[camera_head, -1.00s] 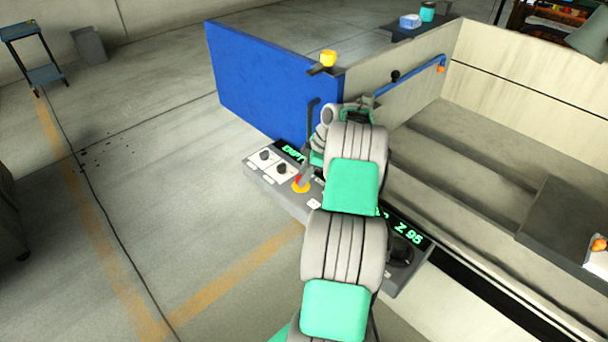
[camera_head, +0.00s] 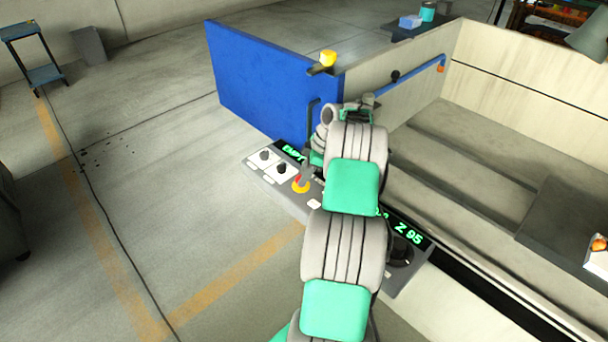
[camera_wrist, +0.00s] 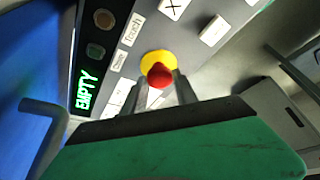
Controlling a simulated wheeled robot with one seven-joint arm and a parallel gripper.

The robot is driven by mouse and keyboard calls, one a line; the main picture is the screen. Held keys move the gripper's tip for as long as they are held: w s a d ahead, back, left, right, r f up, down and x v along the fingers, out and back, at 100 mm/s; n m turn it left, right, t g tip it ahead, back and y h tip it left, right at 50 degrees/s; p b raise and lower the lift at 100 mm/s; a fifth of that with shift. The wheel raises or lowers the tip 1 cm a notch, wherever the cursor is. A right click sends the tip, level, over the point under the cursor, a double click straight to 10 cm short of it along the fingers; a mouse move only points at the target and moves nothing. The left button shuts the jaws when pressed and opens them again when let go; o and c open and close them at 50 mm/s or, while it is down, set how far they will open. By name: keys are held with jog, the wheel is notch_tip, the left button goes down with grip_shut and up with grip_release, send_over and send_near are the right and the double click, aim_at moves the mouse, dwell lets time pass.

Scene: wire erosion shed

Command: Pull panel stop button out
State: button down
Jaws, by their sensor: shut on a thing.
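The panel stop button is a red cap (camera_wrist: 159,76) on a yellow round base (camera_wrist: 157,60), in the upper middle of the wrist view. In the head view the yellow base (camera_head: 301,187) shows on the grey control panel (camera_head: 316,204), with a bit of red above it. My gripper (camera_wrist: 163,85) is shut on the red cap, with one finger on each side of it. In the head view my gripper (camera_head: 303,178) is small and partly hidden by my arm. I cannot tell how far out the cap stands.
The panel has two dark knobs, white labels and a green-lit display (camera_wrist: 87,90) reading "EMPTY". A blue panel (camera_head: 270,80) with a dark handle (camera_head: 312,120) stands close behind the gripper. A machine trough (camera_head: 480,170) lies to the right. The floor at left is open.

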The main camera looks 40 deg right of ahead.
jog(key=shift+w+r, duration=0.1)
jog(key=shift+r, duration=0.6)
jog(key=c, duration=1.3)
grip_release()
jog(key=o, duration=0.3)
jog(key=shift+o, duration=0.2)
jog(key=v, duration=0.7)
jog(key=shift+s+r, duration=0.2)
jog(key=shift+r, duration=0.1)
jog(key=shift+d, duration=0.15)
